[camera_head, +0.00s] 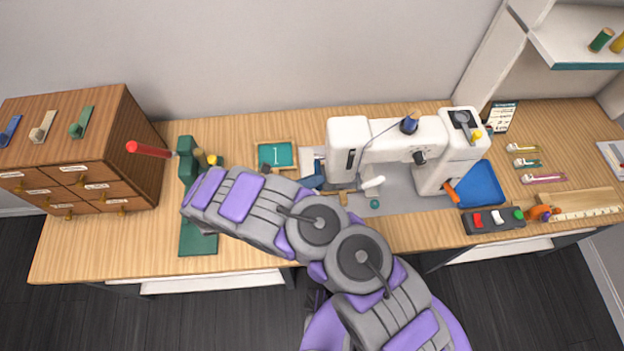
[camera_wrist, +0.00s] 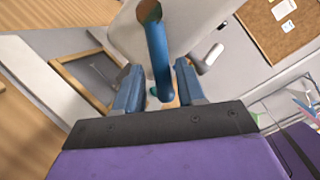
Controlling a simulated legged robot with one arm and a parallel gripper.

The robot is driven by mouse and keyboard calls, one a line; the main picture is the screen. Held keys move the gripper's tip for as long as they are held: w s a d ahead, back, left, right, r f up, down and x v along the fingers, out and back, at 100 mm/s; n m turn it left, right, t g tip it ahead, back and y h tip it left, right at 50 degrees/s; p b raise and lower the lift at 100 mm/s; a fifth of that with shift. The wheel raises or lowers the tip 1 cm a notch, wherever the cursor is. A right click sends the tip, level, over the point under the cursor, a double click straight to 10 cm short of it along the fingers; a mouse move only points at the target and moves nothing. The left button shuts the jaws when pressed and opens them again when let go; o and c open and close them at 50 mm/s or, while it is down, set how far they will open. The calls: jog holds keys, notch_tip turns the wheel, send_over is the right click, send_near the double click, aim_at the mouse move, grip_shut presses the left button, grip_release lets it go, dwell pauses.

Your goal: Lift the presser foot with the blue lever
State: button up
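The sewing machine (camera_head: 385,138) is white and stands on the table in the head view. In the wrist view the blue lever (camera_wrist: 156,45) comes down from the white machine body, and its rounded lower end lies between the two blue fingers of my gripper (camera_wrist: 157,70). The fingers are apart, with a gap visible beside the lever, so my gripper is open around it. In the head view my arm hides most of the gripper; a small blue part shows left of the machine's needle end. The presser foot is not clear in either view.
A green stand with a red-tipped arm (camera_head: 150,150) and a wooden drawer cabinet (camera_head: 130,130) are at the left. A small framed green board (camera_head: 276,155) lies behind my arm. A blue tray (camera_head: 482,186) and button box (camera_head: 493,220) are right of the machine.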

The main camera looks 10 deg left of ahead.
grip_shut()
dwell(0.3)
jog(key=shift+s+d, duration=0.1)
jog(key=shift+d, duration=0.05)
